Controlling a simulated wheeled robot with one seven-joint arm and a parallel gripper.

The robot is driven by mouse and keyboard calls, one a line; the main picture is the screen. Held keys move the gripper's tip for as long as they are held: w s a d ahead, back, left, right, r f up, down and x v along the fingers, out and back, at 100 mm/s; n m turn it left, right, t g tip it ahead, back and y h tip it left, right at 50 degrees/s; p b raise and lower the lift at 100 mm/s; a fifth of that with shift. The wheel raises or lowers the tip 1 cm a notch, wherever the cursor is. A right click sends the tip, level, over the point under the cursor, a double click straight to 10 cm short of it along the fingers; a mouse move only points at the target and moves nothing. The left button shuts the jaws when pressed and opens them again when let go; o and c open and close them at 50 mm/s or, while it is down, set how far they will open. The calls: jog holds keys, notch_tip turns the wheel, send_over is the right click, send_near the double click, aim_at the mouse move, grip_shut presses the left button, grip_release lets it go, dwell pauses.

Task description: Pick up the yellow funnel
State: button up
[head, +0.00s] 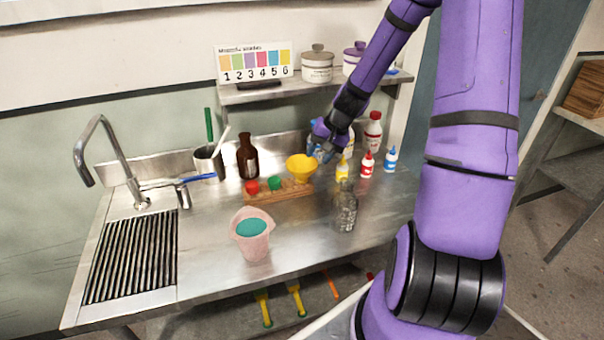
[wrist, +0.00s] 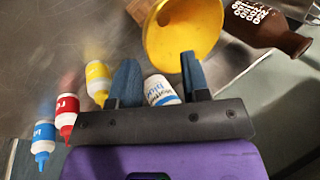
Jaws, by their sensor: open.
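The yellow funnel (head: 301,167) sits at the right end of a wooden rack (head: 262,198) on the steel counter, its wide mouth up. In the wrist view the funnel (wrist: 182,38) is at the top, just beyond the right fingertip. My gripper (head: 321,152) is close beside the funnel, on its right in the head view. In the wrist view my gripper (wrist: 158,72) has its two dark fingers apart, with no funnel between them. A white bottle with a blue label (wrist: 160,90) shows in the gap between the fingers; its depth is unclear.
Yellow (head: 342,168), red (head: 367,164) and blue-capped (head: 391,158) bottles stand right of my gripper. A brown bottle (head: 247,157) stands behind the rack. A shelf (head: 300,92) hangs above.

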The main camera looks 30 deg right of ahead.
aim_at(302, 175)
jog(key=shift+s+x, duration=0.15)
jog(key=shift+x, duration=1.45)
jog(key=shift+s+x, duration=0.1)
jog(key=shift+x, duration=1.5)
grip_shut()
